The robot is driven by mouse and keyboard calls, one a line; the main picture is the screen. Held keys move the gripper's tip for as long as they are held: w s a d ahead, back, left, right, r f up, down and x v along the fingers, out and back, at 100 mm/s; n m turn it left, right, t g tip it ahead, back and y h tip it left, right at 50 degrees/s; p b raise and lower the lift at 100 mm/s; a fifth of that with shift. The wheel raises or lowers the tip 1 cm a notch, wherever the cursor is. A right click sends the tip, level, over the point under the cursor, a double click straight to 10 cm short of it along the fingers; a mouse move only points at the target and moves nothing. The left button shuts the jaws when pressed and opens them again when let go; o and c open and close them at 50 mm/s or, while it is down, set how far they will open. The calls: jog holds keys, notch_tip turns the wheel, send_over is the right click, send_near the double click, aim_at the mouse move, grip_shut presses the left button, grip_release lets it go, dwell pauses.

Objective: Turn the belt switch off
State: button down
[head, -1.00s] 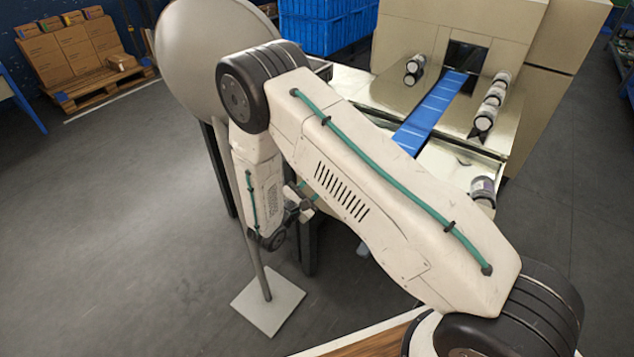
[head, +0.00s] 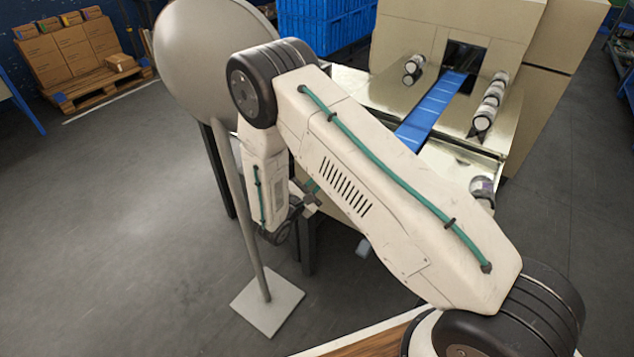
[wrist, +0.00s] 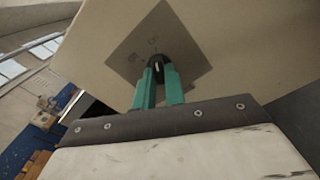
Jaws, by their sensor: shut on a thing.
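The belt switch (wrist: 157,67) is a black rotary knob with a pale mark, on a grey diamond-shaped plate (wrist: 185,45) on a beige panel. My gripper (wrist: 157,80) shows green fingers close around the knob in the wrist view. The fingers are shut on it. Faint markings show on the plate beside the knob. In the head view my arm hides the switch, and only a little of the gripper shows. The blue belt (head: 432,110) runs into the opening of the beige machine (head: 415,25).
A grey disc (head: 195,60) on a pole with a square base (head: 268,307) stands left of my arm. Blue crates (head: 320,30) stand behind. The floor at left is clear.

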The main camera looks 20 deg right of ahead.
jog(key=n, duration=1.1)
jog(key=shift+s+d, duration=0.1)
jog(key=shift+s, duration=0.1)
jog(key=shift+n, duration=0.4)
jog(key=c, duration=1.5)
grip_release()
jog(key=shift+o, duration=0.2)
jog(key=v, duration=0.7)
jog(key=shift+s+a, duration=0.2)
jog(key=shift+a, duration=0.1)
